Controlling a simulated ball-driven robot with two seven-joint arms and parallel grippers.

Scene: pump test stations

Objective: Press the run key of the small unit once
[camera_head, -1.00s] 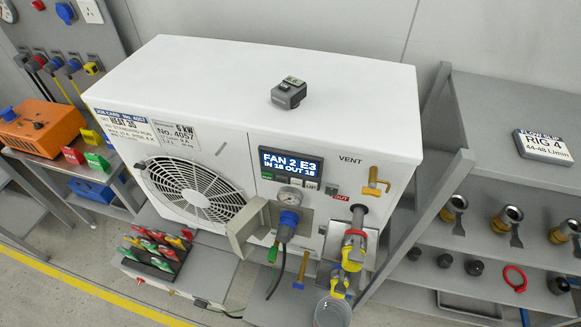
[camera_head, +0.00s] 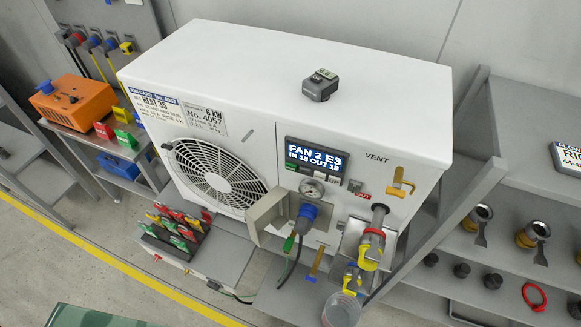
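The white unit (camera_head: 290,75), marked 6 kW and No. 4057, stands in the middle with its fan grille (camera_head: 215,172) at the front left. Its lit blue display (camera_head: 315,160) reads "FAN 2 E3" and "IN 18 OUT 18". A row of small keys sits just under the display: a green one (camera_head: 291,167) at the left, then pale ones (camera_head: 320,178). Their lettering is too small to read, so I cannot tell which is the run key. A round gauge (camera_head: 312,188) is just below the keys. Neither of my grippers is in view.
A bracket plate (camera_head: 268,213) and a blue plug (camera_head: 306,213) jut out below the keys. A yellow vent valve (camera_head: 400,186) and pipe are at their right. A dark handheld device (camera_head: 320,86) lies on top. Shelves (camera_head: 520,120) flank the right, an orange box (camera_head: 77,103) the left.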

